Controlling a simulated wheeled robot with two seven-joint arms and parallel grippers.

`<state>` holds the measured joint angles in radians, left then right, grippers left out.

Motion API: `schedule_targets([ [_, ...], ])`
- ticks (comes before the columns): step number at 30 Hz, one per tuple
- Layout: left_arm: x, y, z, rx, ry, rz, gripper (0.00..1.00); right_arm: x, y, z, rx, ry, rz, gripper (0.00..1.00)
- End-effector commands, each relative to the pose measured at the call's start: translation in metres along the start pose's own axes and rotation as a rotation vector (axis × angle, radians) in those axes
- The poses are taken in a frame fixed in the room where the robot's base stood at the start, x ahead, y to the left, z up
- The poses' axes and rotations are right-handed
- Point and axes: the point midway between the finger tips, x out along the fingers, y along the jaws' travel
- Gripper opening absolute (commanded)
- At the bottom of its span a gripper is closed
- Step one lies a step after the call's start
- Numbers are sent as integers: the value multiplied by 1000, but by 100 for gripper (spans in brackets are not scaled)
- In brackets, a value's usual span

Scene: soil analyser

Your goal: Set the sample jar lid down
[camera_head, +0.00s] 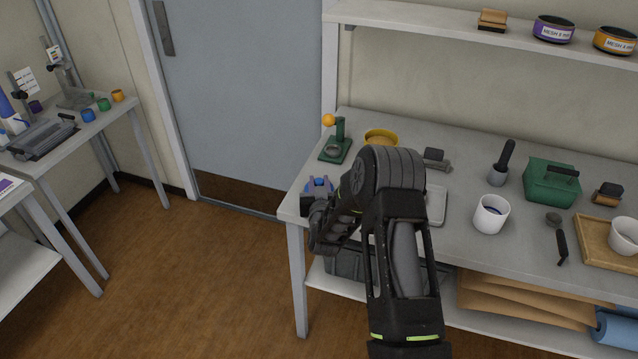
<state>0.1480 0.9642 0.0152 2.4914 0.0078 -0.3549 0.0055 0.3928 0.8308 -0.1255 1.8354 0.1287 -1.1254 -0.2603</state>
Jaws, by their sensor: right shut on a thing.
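My right gripper (318,194) is at the left front corner of the grey workbench (462,262), partly behind my own arm. It is shut on a small round blue thing, which looks like the sample jar lid (319,184). The lid is at about the level of the bench top. I cannot tell whether it touches the bench. My left gripper is not in view.
A green stand with an orange knob (336,143) and a yellow bowl (381,137) stand behind the gripper. A shelf (430,23) hangs above.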

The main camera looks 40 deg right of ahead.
Motion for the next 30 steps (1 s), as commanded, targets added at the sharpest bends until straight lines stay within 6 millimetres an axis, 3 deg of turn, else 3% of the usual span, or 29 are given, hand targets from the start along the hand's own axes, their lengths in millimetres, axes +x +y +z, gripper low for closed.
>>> schedule_targets([
  [8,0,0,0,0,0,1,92,0,0,0,0,0,0,47],
  [20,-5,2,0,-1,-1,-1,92,-1,0,-4,0,0,0,47],
  [26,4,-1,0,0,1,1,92,-28,0,0,0,-2,0,47],
  [30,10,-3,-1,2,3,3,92,-57,0,0,1,-1,-1,47],
])
